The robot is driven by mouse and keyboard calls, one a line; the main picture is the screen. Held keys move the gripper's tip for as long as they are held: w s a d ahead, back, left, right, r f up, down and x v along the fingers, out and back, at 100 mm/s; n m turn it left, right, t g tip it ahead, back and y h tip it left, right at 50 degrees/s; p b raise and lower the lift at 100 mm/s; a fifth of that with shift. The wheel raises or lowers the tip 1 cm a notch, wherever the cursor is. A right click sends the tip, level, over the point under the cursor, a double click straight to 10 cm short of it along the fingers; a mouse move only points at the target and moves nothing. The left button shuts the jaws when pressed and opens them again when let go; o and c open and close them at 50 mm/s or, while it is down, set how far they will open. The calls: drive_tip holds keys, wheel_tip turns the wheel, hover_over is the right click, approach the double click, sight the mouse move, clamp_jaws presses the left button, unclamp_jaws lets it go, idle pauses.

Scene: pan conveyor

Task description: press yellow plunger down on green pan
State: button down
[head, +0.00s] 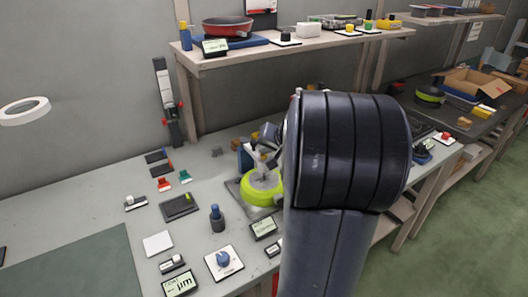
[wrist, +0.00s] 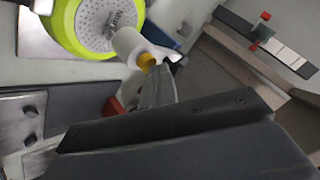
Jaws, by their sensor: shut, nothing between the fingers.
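In the head view the pan (head: 258,194) sits on the bench just left of my arm, which hides part of that area. A white cylinder (wrist: 129,45) stands over the pan's edge, with the yellow plunger (wrist: 147,61) at its near end. My gripper (wrist: 165,70) is shut and empty, its tips right beside the yellow plunger. I cannot tell whether they touch it. In the head view my arm mostly hides the gripper.
A shelf (head: 290,49) with a red pan (head: 227,25) is behind. The bench's left part is mostly clear.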

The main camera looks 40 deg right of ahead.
drive_tip(key=shift+s+a+f+b, duration=0.15)
drive_tip(key=shift+f+b, duration=0.2)
drive_tip(key=shift+f, duration=0.25)
idle(0.4)
drive_tip(key=shift+r, duration=0.15)
drive_tip(key=shift+r+p, duration=1.1)
drive_tip(key=shift+r, duration=0.45)
drive_tip(key=shift+r+p, duration=1.7)
drive_tip(key=shift+r, duration=0.9)
drive_tip(key=shift+f, duration=0.15)
wheel_tip(320, 180, down, 4)
drive_tip(key=b, duration=0.3)
wheel_tip(320, 180, up, 6)
drive_tip(key=p, duration=0.7)
drive_tip(key=shift+r, duration=0.25)
